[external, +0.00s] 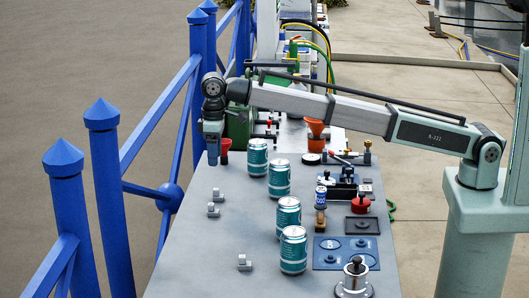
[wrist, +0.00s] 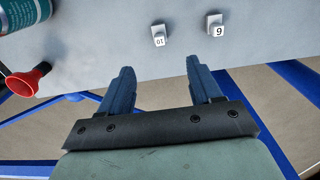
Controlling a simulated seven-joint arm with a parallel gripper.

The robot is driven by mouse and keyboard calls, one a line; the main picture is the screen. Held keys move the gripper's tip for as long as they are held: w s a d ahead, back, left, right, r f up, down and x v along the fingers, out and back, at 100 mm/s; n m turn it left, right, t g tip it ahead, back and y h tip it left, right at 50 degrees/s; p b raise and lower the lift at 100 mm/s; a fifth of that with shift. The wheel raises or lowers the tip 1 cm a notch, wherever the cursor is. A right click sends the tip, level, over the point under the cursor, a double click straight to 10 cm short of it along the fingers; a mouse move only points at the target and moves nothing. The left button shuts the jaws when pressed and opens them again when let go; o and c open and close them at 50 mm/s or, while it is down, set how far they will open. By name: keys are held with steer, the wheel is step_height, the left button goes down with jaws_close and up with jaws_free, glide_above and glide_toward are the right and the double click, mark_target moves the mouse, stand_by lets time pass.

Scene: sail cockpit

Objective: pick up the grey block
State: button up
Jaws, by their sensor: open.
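Small grey blocks lie on the grey table (external: 190,255). One grey block (external: 217,195) is below the gripper in the external view, with another (external: 212,211) just in front of it and a further small grey piece (external: 244,263) nearer the front. My gripper (external: 213,159) hangs pointing down over the table's left side. Its two fingers (wrist: 160,68) are apart with nothing between them, and the blocks lie beyond the fingertips.
Several teal cans (external: 257,157) stand in a row to the right. A blue railing (external: 110,200) runs along the left. Winch-like fittings (external: 354,280) sit at right. The table's left front is mostly clear.

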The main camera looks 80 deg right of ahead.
steer(key=s+a+n, duration=0.1)
steer(key=s+a, duration=0.2)
steer(key=a, duration=0.7)
steer(key=s+a+n, duration=0.2)
steer(key=a, duration=0.8)
steer(key=r+m, duration=0.2)
steer(key=m, duration=0.7)
glide_above(245, 257)
step_height(245, 257, down, 9)
steer(key=m, duration=1.1)
steer(key=shift+w+f, duration=0.1)
steer(key=shift+w, duration=0.05)
steer(key=shift+d+f, duration=0.15)
steer(key=shift+f, duration=1.15)
steer(key=shift+d+f, duration=0.1)
steer(key=shift+f, duration=1.15)
